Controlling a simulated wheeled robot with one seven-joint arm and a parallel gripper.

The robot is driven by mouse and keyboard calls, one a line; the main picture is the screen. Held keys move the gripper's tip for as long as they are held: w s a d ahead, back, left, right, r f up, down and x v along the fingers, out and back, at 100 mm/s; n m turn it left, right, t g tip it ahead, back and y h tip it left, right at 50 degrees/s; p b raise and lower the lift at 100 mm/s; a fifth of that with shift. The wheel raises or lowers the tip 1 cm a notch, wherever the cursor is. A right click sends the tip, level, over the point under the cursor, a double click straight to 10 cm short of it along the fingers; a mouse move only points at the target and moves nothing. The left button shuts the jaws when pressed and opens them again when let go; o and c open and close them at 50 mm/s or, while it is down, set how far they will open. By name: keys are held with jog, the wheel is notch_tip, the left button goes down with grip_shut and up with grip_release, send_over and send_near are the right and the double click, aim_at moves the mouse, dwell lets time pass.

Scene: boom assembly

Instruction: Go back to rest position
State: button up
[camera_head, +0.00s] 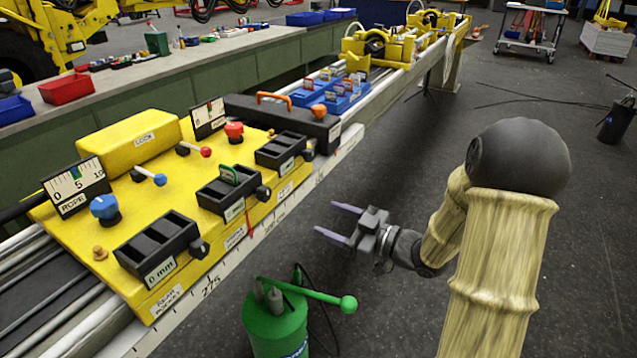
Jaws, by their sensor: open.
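My gripper (338,222) is open and empty, with its two prongs pointing left. It is apart from the yellow control panel (120,210), to the right of the panel's front edge, and it looks to be over the floor. My arm reaches in from the right side of the picture. The panel carries a blue knob (104,207), a red knob (234,131), small levers and black slotted pockets. A green piece (230,174) stands in the middle pocket (228,195).
A green canister (276,325) with a lever handle stands below my gripper. A black toolbox (285,122) and a blue tray (345,100) with coloured pieces lie farther along the rail. A red bin (67,89) sits on the back bench. The dark floor on the right is mostly clear.

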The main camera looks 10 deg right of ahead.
jog(key=d+f+m+g+h, duration=0.1)
jog(key=d+f+m+h, duration=0.5)
jog(key=h, duration=0.6)
jog(key=s+a+f+m+g+h, duration=0.2)
jog(key=s+m+g, duration=0.45)
jog(key=s, duration=0.95)
notch_tip(320, 180, up, 20)
jog(key=p, duration=2)
jog(key=shift+s+g, duration=0.15)
jog(key=shift+g, duration=0.3)
jog(key=shift+a+f, duration=0.1)
jog(key=shift+f, duration=0.05)
